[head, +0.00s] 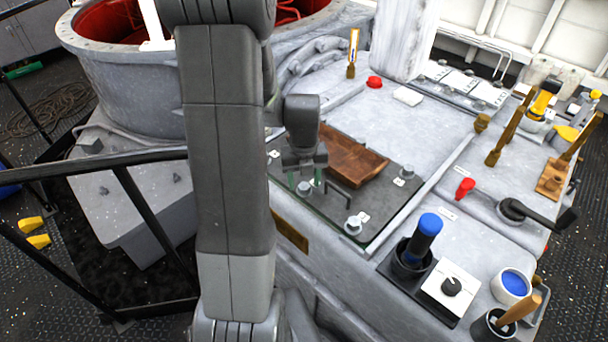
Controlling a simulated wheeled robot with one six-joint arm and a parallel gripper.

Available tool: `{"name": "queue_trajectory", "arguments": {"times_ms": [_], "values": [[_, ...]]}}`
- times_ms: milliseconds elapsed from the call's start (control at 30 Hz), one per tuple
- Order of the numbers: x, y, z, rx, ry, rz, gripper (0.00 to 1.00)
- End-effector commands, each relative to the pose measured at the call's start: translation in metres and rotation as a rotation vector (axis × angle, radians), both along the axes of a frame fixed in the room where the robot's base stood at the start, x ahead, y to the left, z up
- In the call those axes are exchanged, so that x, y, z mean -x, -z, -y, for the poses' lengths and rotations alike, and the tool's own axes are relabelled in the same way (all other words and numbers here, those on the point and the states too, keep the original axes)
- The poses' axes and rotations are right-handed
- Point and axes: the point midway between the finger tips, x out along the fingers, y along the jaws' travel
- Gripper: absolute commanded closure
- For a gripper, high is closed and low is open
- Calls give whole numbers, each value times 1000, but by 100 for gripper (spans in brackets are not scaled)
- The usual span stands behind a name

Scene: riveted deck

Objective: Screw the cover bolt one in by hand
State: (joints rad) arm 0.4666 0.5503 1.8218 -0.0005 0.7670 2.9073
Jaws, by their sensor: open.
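A dark cover plate (386,205) lies on the grey console. Silver bolts stand near its corners: a near-left bolt (304,188), a front bolt (353,225) and a right bolt (402,178). Small white labels lie beside some of them; I cannot read which is cover bolt one. My gripper (305,181) points down over the near-left bolt, its green-tipped fingers open on either side of it. I cannot tell whether they touch it. My arm hides part of the plate's left side.
A brown wooden tray (352,163) and a dark L-shaped key (338,194) lie on the plate. A blue-handled tool (427,228) stands in a black holder at right. A black railing (95,163) is at left.

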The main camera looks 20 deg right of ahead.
Motion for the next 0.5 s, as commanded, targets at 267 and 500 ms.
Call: {"name": "queue_trajectory", "arguments": {"times_ms": [267,500], "values": [[-1,-34,0,2,0,5,50],[-1,-91,0,2,0,5,50]]}}
